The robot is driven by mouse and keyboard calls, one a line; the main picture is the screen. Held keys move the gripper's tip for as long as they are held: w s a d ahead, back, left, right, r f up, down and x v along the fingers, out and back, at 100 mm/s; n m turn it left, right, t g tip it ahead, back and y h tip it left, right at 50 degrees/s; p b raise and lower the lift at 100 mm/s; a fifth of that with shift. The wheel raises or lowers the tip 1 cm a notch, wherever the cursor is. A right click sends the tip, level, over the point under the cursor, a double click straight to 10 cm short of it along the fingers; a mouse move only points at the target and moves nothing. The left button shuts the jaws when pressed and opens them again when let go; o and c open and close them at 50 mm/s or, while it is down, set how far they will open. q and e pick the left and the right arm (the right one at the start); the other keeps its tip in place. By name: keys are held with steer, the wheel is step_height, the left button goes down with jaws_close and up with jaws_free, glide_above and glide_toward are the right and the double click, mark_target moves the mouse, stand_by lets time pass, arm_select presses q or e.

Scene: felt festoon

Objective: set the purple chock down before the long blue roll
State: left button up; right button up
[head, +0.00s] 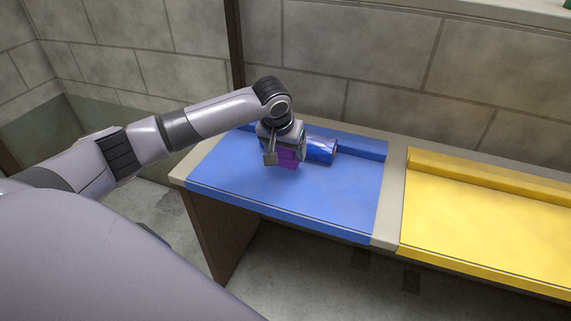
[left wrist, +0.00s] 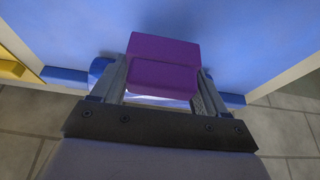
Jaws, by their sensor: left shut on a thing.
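The purple chock (head: 287,158) is between the fingers of my left gripper (head: 284,150), over the blue panel of the bench. In the left wrist view the chock (left wrist: 165,50) shows as a block with two faces, with a finger of the left gripper (left wrist: 161,75) on each side. I cannot tell whether its underside touches the panel. The long blue roll (head: 321,150) lies just right of the chock in the head view, its left part hidden behind the gripper. In the left wrist view the roll (left wrist: 98,70) shows partly beside the left-hand finger. My right gripper is not in view.
The blue panel (head: 340,195) is clear in front of the chock and to its left. A blue raised ledge (head: 362,150) runs along its back. A grey strip (head: 392,195) parts it from a yellow panel (head: 480,220) on the right. A block wall (head: 370,60) stands behind.

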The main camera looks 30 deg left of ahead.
mark_target(282, 150)
arm_select(q)
step_height(282, 150, down, 5)
steer(key=shift+r, duration=0.2)
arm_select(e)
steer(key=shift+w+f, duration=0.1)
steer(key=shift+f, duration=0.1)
arm_select(q)
steer(key=o, duration=1.2)
steer(key=shift+f, duration=0.1)
steer(key=p+v, duration=0.1)
steer(key=v, duration=1)
steer(key=shift+r, duration=0.3)
steer(key=shift+s+r, duration=0.2)
steer(key=shift+r, duration=0.1)
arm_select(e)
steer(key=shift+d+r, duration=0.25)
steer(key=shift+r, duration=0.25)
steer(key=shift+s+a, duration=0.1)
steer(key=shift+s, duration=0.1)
